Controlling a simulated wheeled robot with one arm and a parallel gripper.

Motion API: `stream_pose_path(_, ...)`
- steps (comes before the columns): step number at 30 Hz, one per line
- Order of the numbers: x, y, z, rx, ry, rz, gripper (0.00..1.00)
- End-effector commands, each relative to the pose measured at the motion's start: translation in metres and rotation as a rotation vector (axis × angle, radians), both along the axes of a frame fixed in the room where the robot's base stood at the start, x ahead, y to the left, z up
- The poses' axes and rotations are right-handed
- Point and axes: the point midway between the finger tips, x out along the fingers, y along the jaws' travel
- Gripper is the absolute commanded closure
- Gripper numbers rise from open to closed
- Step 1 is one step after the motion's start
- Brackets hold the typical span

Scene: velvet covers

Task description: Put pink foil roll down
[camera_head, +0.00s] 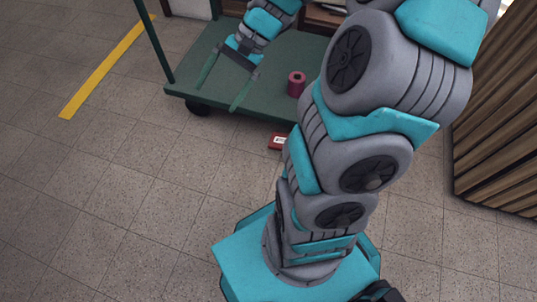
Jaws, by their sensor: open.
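The pink foil roll (296,84) stands upright on the green cart's flat deck (190,75), near the deck's front edge. My gripper (224,95) is open and empty, with its two long green fingers spread apart. It is to the left of the roll and apart from it, over the front part of the deck. My own arm covers the right part of the cart.
A small red box (277,142) lies on the tiled floor by the cart's front edge. A green post (154,40) rises at the cart's left corner. A slatted wooden piece (500,130) stands at right. The floor at left is clear, with a yellow stripe (105,68).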

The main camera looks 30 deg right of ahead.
Motion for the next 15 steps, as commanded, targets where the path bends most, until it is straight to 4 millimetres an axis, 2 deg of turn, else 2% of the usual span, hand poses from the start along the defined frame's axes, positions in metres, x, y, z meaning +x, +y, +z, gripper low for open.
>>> stream_pose_path(3,-0.038,0.024,0.009,-0.103,-0.046,0.17,0.0)
stream_pose_path(6,-0.068,0.034,0.013,-0.19,-0.081,0.3,0.0)
stream_pose_path(10,-0.109,0.039,0.015,-0.298,-0.119,0.461,0.0)
stream_pose_path(15,-0.158,0.031,0.017,-0.441,-0.167,0.646,0.0)
